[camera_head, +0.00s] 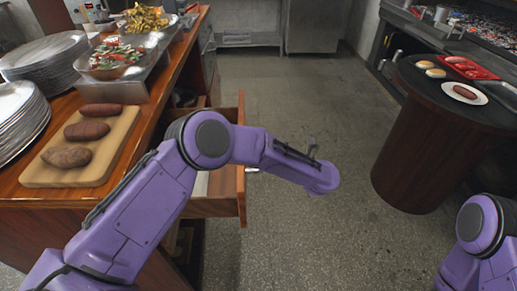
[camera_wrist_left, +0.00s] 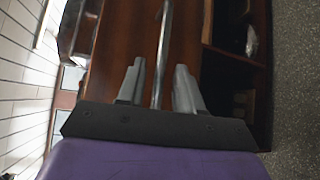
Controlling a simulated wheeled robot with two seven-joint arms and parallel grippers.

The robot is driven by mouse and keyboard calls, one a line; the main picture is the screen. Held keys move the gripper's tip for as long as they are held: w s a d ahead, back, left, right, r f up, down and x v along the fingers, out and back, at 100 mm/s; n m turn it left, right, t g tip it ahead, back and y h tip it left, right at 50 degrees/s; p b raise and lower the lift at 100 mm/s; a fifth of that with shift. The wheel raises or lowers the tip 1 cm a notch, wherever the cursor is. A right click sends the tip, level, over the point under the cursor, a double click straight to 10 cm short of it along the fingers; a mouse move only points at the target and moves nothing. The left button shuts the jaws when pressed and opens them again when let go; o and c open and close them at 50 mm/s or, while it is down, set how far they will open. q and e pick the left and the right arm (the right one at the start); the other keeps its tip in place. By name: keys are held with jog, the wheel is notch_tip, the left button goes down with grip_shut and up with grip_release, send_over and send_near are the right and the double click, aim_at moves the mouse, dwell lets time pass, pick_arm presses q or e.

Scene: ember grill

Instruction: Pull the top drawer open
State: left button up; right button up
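The top drawer (camera_head: 241,160) of the wooden counter stands pulled out in the head view, with part of its inside showing behind my left arm. In the left wrist view, a wooden front (camera_wrist_left: 186,40) carries a long metal bar handle (camera_wrist_left: 163,45). My left gripper (camera_wrist_left: 159,82) has its two fingers apart, one on each side of the bar. A gap shows between the bar and each finger. In the head view my left arm reaches over the drawer, and its fingers are not visible. My right arm shows at the lower right, with its gripper out of frame.
The counter holds a cutting board (camera_head: 47,172) with sweet potatoes, plate stacks (camera_head: 45,58) and food trays (camera_head: 125,60). A round dark table (camera_head: 430,88) with food stands at the right. The floor (camera_head: 300,90) between is clear. Dark open shelves (camera_wrist_left: 235,65) show in the left wrist view.

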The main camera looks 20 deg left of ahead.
pick_arm(q)
jog(key=v, duration=0.8)
jog(key=shift+d+b, duration=0.2)
jog(key=shift+b, duration=0.25)
jog(key=shift+s, duration=0.15)
